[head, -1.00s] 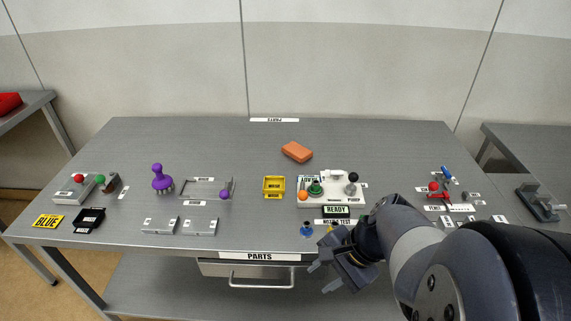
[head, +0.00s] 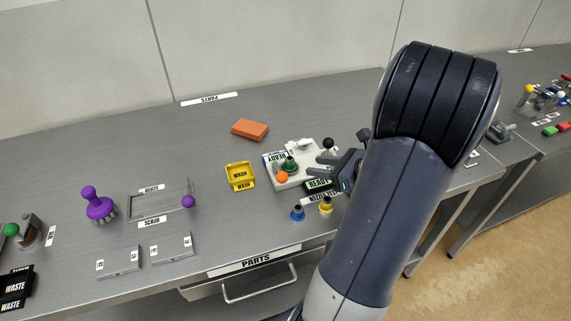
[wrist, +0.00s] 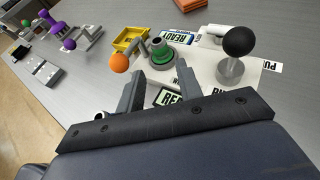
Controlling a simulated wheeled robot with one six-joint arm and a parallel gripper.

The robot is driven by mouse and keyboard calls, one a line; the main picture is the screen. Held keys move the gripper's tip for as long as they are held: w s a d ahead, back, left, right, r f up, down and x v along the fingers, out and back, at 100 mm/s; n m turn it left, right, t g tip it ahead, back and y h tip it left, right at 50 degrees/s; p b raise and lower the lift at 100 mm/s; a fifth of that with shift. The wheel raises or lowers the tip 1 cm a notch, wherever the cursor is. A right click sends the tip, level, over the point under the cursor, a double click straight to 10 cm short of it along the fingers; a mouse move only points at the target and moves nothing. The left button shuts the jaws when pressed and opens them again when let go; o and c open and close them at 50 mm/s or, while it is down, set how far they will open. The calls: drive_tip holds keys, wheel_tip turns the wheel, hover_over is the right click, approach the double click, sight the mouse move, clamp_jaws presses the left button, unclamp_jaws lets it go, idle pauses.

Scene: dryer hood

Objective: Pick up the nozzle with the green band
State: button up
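The nozzle with the green band (head: 290,164) stands upright on a white fixture (head: 274,181), with a dark ring-shaped top. In the wrist view the nozzle (wrist: 160,53) is just beyond my fingertips, roughly centred between them. My gripper (head: 315,165) is open and empty, to the right of the nozzle in the head view. In the wrist view my gripper's (wrist: 159,82) two fingers are spread apart, and the lower part of the fixture is partly hidden behind them. I see no contact with the nozzle.
A blue nozzle (head: 298,212) and a yellow nozzle (head: 326,205) stand in front of the fixture. A yellow tray (head: 240,176) is to the left, an orange block (head: 250,129) behind.

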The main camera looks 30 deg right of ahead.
sight(294, 169)
drive_tip(key=x, duration=0.8)
drive_tip(key=shift+w+a+r, duration=0.1)
drive_tip(key=shift+w+a, duration=0.05)
clamp_jaws()
